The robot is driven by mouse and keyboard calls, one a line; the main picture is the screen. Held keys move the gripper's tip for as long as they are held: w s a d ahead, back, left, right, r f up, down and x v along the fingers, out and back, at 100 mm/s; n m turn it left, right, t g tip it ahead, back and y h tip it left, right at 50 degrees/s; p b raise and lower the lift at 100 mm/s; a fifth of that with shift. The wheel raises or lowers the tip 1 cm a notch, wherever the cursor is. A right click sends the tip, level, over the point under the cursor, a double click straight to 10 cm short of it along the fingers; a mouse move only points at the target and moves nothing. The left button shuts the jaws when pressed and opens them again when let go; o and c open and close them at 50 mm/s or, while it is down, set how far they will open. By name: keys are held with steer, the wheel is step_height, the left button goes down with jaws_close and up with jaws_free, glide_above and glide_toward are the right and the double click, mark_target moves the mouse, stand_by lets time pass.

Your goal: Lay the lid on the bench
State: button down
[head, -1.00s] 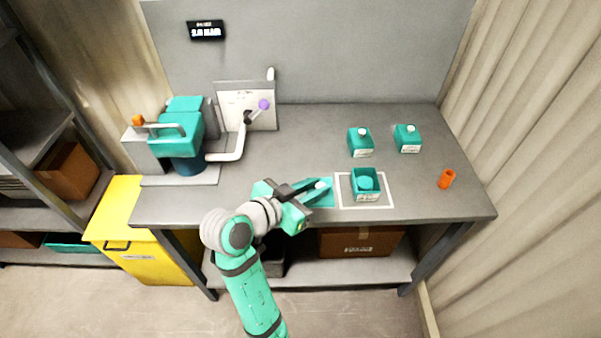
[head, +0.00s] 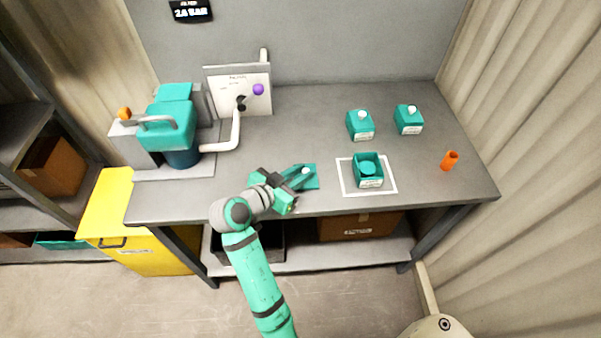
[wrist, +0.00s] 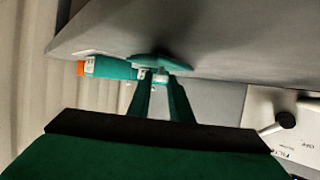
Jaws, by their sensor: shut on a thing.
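In the wrist view the fingertips (wrist: 160,76) meet at the lid (wrist: 160,61), seen nearly edge-on. I cannot tell whether the lid touches the bench or hangs just above it. The open teal tank (head: 368,182) stands inside the white outline, to the right of my gripper.
Two teal containers with white knobs (head: 360,127) (head: 408,121) stand behind the tank. An orange cylinder (head: 449,161) is at the right. A teal machine (head: 168,130) and a panel with a purple-knobbed lever (head: 258,89) stand at the left. The bench's middle is clear.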

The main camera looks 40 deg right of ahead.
steer(key=shift+s+d+f, duration=0.15)
steer(key=shift+s+f, duration=0.1)
steer(key=shift+s, duration=0.05)
steer(key=c, duration=1.6)
jaws_free()
steer(key=shift+f, duration=0.1)
steer(key=shift+r, duration=0.2)
steer(key=v, duration=1.2)
steer(key=shift+f, duration=0.1)
